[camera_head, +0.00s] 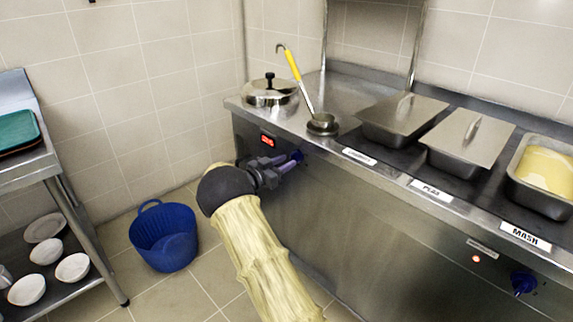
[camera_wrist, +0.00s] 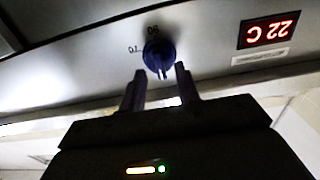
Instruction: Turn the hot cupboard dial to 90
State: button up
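A blue dial (camera_head: 297,155) sits on the steel cupboard front, below the counter edge. In the wrist view, which is upside down, the dial (camera_wrist: 157,52) has the marks 90 (camera_wrist: 153,30) and 70 (camera_wrist: 135,50) beside it. I cannot tell its exact setting. A red display (camera_wrist: 268,30) reads 22 C; it also shows in the head view (camera_head: 267,140). My gripper (camera_head: 285,163) is at the dial. In the wrist view its two fingers (camera_wrist: 160,70) are apart, with the dial just beyond and between their tips. I cannot tell whether they touch it.
A second blue dial (camera_head: 523,283) and a lit lamp (camera_head: 476,258) are farther right on the front. A blue tub (camera_head: 164,238) and a shelf rack (camera_head: 75,215) are left.

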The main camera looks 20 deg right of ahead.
jog(key=shift+w+d, duration=0.25)
jog(key=shift+d, duration=0.4)
grip_shut()
